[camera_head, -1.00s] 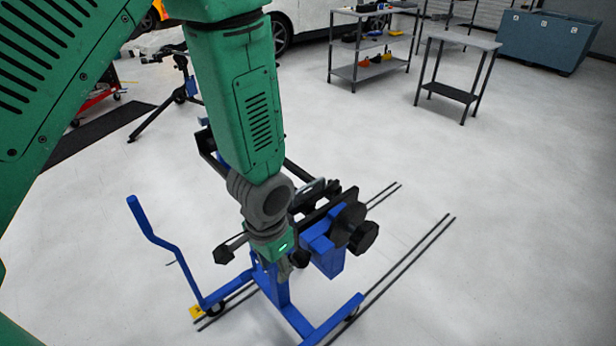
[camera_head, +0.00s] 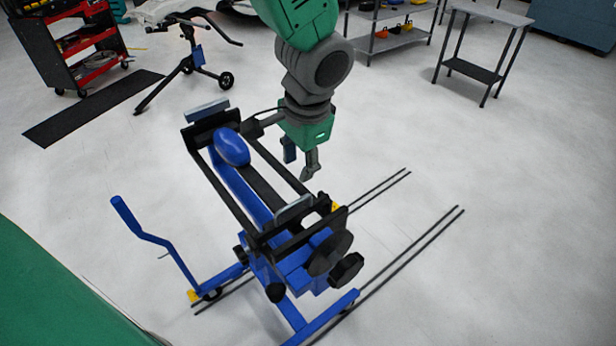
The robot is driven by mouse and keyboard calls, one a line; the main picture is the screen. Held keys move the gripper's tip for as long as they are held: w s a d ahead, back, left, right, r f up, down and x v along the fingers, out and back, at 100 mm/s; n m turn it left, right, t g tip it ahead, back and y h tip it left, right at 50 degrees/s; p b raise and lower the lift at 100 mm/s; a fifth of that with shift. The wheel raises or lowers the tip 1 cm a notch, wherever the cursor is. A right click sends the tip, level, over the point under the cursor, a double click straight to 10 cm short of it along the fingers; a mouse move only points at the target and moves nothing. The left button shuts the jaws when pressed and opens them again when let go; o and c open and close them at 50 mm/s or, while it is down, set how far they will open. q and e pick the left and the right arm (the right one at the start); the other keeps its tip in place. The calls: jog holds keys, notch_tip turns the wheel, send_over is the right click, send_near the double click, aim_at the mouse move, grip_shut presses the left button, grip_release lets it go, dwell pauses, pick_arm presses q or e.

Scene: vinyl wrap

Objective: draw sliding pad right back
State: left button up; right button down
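The blue stand (camera_head: 283,285) holds a rack with two dark rails running from upper left to lower right. A grey pad (camera_head: 293,210) sits at the near end and another grey pad (camera_head: 207,110) at the far end. I cannot tell which is the sliding pad. A blue oval piece (camera_head: 231,148) lies between the rails near the far end.
Dark knobs (camera_head: 335,255) stick out at the rack's near end. A blue handle (camera_head: 150,238) rises at left. A tool cart (camera_head: 75,45), a black mat (camera_head: 90,108), a wheeled stand (camera_head: 190,55) and a grey table (camera_head: 487,15) stand behind. The floor at right is mostly clear.

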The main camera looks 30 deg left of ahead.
pick_arm(q)
jog(key=w, duration=0.1)
send_near(295, 203)
jog(key=f, duration=0.2)
jog(key=a+f, duration=0.1)
jog(key=f, duration=0.5)
jog(key=shift+w+a, duration=0.4)
jog(key=shift+s+f, duration=0.1)
jog(key=shift+f, duration=0.25)
jog(key=shift+d, duration=0.2)
jog(key=shift+d, duration=0.1)
grip_shut()
